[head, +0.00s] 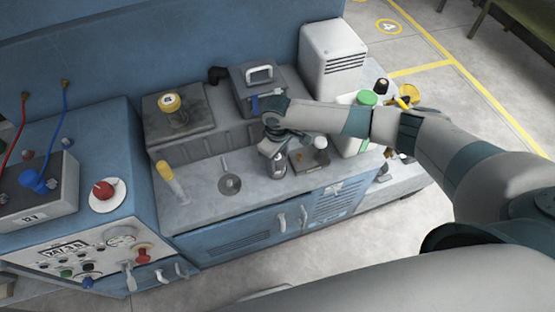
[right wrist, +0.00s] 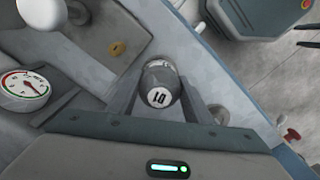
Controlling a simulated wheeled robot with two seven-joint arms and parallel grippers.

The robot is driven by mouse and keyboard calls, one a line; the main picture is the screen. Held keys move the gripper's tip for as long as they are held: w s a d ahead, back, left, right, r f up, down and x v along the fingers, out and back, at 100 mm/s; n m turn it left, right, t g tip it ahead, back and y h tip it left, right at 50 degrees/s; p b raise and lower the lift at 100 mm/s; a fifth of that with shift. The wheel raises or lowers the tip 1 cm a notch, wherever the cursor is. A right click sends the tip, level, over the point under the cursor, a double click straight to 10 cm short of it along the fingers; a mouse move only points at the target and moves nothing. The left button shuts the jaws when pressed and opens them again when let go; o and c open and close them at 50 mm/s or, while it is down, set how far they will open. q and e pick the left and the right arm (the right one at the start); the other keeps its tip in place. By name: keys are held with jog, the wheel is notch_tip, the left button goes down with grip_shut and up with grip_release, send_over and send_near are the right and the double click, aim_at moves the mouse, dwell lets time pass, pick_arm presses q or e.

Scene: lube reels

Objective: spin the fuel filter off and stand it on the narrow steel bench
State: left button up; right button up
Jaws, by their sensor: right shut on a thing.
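My right gripper (head: 270,148) is over the grey worktop, with its fingers pointing down. It is shut on a small dark and silver canister, which I take for the fuel filter (head: 277,168). In the right wrist view, the fuel filter (right wrist: 161,84) sits between the two fingers of my right gripper (right wrist: 160,92), showing a round white end marked 10. I cannot tell whether it is threaded on or free. No bench is clearly identifiable as the narrow steel one. My left gripper is not in view.
The grey worktop (head: 205,205) holds a yellow-topped tube (head: 170,180) and a round drain (head: 230,184). A dial gauge (right wrist: 25,86) shows left of the fingers.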

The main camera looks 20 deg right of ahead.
jog(key=shift+n, duration=0.5)
jog(key=n, duration=0.4)
jog(key=shift+n, duration=0.4)
jog(key=shift+n, duration=0.4)
jog(key=n, duration=0.4)
jog(key=shift+d+f+n, duration=0.1)
jog(key=shift+f+n, duration=0.05)
jog(key=shift+n, duration=0.15)
jog(key=n+b, duration=0.1)
jog(key=n, duration=0.4)
